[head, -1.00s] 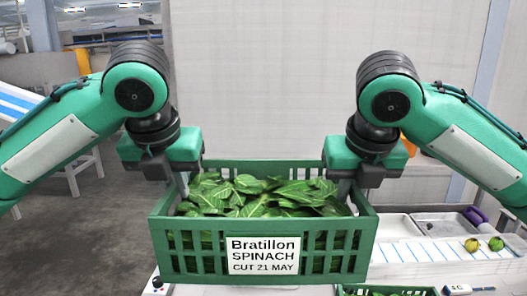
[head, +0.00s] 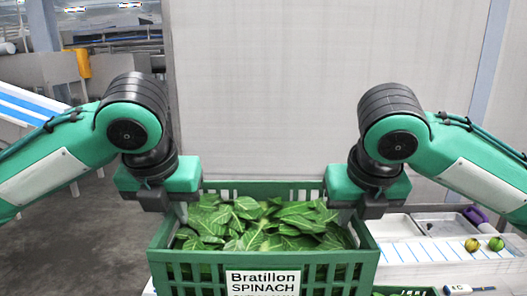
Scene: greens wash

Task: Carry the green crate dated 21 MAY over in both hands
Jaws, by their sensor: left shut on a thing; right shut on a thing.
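The green crate (head: 200,272) is in the lower middle of the head view, full of dark green spinach leaves (head: 262,226). Its front label (head: 262,281) reads Bratillon SPINACH; the date line is cut by the picture's bottom edge. My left gripper (head: 180,212) is shut on the crate's left side wall. My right gripper (head: 346,217) is shut on its right side wall. The fingertips are partly hidden by the crate walls and leaves. The crate looks level between the two grippers, and its underside is out of view.
Part of another green crate (head: 405,291) shows at the bottom. A pale panel (head: 300,90) stands behind.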

